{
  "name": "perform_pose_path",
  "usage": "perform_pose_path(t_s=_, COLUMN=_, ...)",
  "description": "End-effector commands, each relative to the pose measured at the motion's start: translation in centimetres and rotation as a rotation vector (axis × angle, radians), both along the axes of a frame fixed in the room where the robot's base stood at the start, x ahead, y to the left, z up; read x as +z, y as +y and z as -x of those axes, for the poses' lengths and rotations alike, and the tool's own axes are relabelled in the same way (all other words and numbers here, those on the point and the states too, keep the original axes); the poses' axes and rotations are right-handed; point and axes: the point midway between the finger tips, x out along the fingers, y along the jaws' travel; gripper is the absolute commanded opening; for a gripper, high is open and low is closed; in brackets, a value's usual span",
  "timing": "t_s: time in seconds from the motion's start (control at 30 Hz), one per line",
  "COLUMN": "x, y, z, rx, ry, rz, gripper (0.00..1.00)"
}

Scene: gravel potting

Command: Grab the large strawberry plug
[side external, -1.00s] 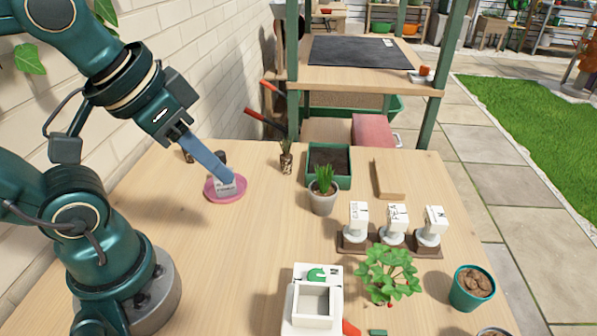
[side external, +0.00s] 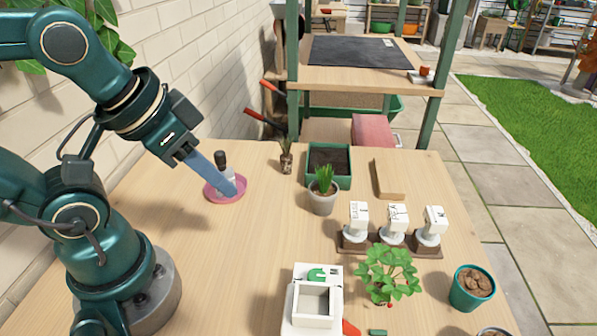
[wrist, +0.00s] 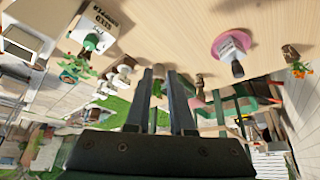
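A bushy green strawberry plant with small red berries (side external: 388,272) stands at the front right of the table. It seems to be the large strawberry plug; its base is mostly hidden by leaves. In the wrist view a leafy plant with red spots (wrist: 76,66) shows at the left, outside the fingers. My gripper (wrist: 164,76) has its two fingers apart with nothing held between them. In the side view my gripper (side external: 236,187) hangs over the pink saucer area, far to the left of the strawberry plant; its fingers overlap there.
A dark-capped bottle (side external: 222,160) stands on a pink saucer (side external: 212,196). A small plug (side external: 286,162), a grey potted plant (side external: 322,200) and a green soil tray (side external: 346,181) are at the back.

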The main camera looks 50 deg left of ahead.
Motion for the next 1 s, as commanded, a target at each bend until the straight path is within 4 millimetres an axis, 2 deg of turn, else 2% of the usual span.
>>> perform_pose_path(t_s=0.17, x=0.0, y=0.0, z=0.0, rx=0.000, ry=0.000, rz=0.000, gripper=0.21)
perform_pose_path(t_s=0.2, x=0.0, y=0.0, z=0.0, rx=0.000, ry=0.000, rz=0.000, gripper=0.29)
perform_pose_path(t_s=0.27, x=0.0, y=0.0, z=0.0, rx=0.000, ry=0.000, rz=0.000, gripper=0.52)
perform_pose_path(t_s=0.57, x=0.0, y=0.0, z=0.0, rx=0.003, ry=-0.001, rz=0.001, gripper=0.52)
perform_pose_path(t_s=0.67, x=0.5, y=0.2, z=-0.9, rx=0.013, ry=-0.048, rz=-0.001, gripper=0.52)
perform_pose_path(t_s=0.77, x=2.2, y=1.1, z=-3.3, rx=0.018, ry=-0.190, rz=-0.050, gripper=0.52)
perform_pose_path(t_s=0.9, x=6.0, y=2.5, z=-8.7, rx=-0.033, ry=-0.442, rz=-0.175, gripper=0.52)
perform_pose_path(t_s=1.0, x=8.2, y=2.1, z=-12.6, rx=-0.130, ry=-0.595, rz=-0.252, gripper=0.52)
